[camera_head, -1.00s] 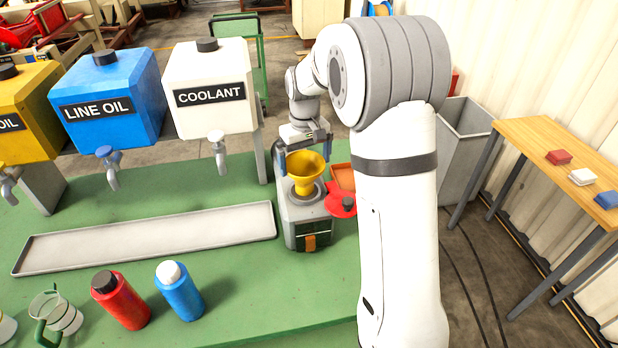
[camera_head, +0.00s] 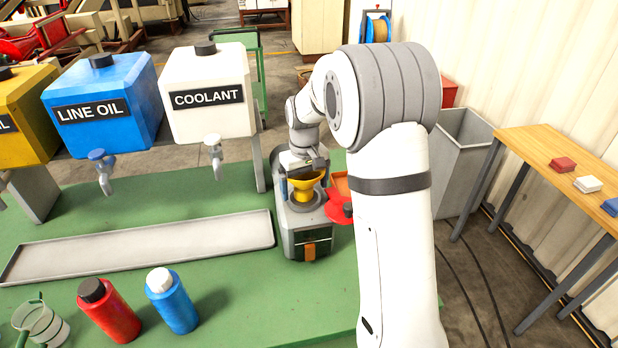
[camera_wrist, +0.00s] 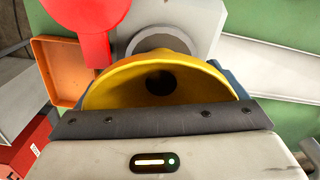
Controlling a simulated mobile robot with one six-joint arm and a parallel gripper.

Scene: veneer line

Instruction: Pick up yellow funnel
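The yellow funnel (camera_head: 307,187) stands upright in the ring on top of a grey machine (camera_head: 295,240) on the green table. It also shows in the wrist view (camera_wrist: 115,85), mouth toward the camera, its near rim hidden by my gripper's body. My gripper (camera_head: 304,181) is low over the funnel, with its blue fingers spread to either side of the mouth. In the wrist view my gripper (camera_wrist: 155,88) shows only bits of blue finger beside the rim. Whether the fingers touch the funnel cannot be made out.
A red lid-like part (camera_head: 340,208) and an orange tray (camera_head: 342,184) are right of the funnel. The coolant tank (camera_head: 208,95) and line oil tank (camera_head: 103,105) stand to the left. A long grey tray (camera_head: 140,248), a red bottle (camera_head: 108,312) and a blue bottle (camera_head: 172,302) are nearer.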

